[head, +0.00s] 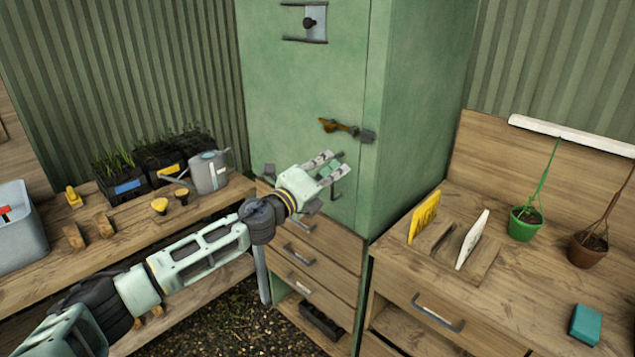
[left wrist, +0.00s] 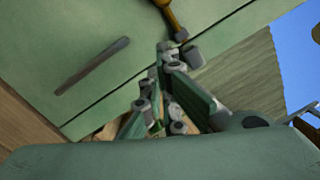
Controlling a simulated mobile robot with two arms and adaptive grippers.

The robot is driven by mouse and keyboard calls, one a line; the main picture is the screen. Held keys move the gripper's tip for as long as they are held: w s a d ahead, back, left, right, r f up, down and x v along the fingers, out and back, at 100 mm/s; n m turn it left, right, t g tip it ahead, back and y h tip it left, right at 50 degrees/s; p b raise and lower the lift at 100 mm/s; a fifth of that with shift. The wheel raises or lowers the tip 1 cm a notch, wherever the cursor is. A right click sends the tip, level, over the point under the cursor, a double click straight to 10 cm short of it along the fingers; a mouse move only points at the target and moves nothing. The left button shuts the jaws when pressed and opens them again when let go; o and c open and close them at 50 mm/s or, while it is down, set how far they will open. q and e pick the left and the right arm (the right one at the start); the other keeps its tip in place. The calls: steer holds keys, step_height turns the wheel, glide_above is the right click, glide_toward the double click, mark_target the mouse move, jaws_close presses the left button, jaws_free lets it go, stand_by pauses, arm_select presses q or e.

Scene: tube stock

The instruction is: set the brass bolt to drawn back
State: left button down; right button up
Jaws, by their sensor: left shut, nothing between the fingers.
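The brass bolt (head: 338,126) is on the front of the green cabinet's door (head: 310,85), near its right edge. Its right end meets a dark grey keeper (head: 368,136); I cannot tell how far it enters. Part of the bolt also shows at the top of the left wrist view (left wrist: 172,18), with a grey piece (left wrist: 193,56) below it. My left gripper (head: 338,161) is shut and empty. In the head view it appears just below the bolt, apart from it. In the left wrist view its fingers (left wrist: 164,58) point toward the door. My right gripper is not in view.
A dark door handle (left wrist: 92,66) is left of my fingers. Wooden drawers (head: 300,250) sit below the door. A bench at left holds a watering can (head: 209,172) and seedling trays (head: 160,158). A right bench holds potted plants (head: 525,222) and a yellow card (head: 424,215).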

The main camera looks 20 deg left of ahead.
arm_select(q)
steer(key=b+v, duration=0.1)
steer(key=v, duration=0.5)
steer(key=shift+s+b, duration=0.2)
steer(key=shift+b, duration=0.1)
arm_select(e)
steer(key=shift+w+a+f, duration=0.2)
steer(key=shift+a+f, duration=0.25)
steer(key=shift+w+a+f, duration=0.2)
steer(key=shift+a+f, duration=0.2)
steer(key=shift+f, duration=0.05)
arm_select(q)
steer(key=shift+d, duration=0.15)
